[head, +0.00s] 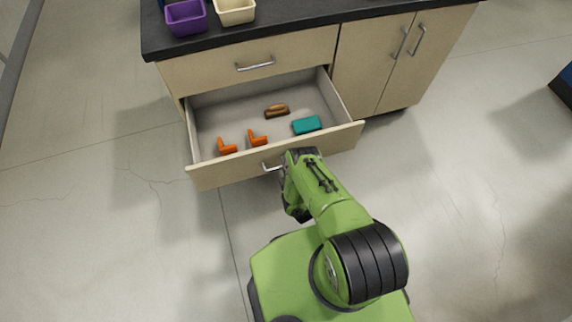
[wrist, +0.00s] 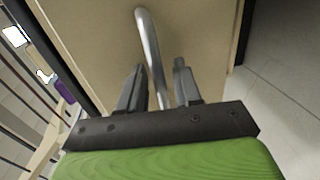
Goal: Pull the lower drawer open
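The lower drawer (head: 275,160) is pulled well out of the cabinet, its inside in view from above. Its metal bar handle (head: 271,167) is on the front panel, partly hidden by my arm in the head view. In the wrist view the handle (wrist: 148,40) runs down between the two dark fingers of my gripper (wrist: 158,80). The fingers are apart, with a gap showing on each side of the bar, so my gripper looks open around the handle and not clamped on it.
In the drawer lie two orange brackets (head: 227,146), a brown object (head: 277,110) and a teal block (head: 306,125). The upper drawer (head: 255,65) is shut. Purple (head: 186,17) and cream (head: 235,11) bins stand on the dark countertop. Floor beside the drawer is clear.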

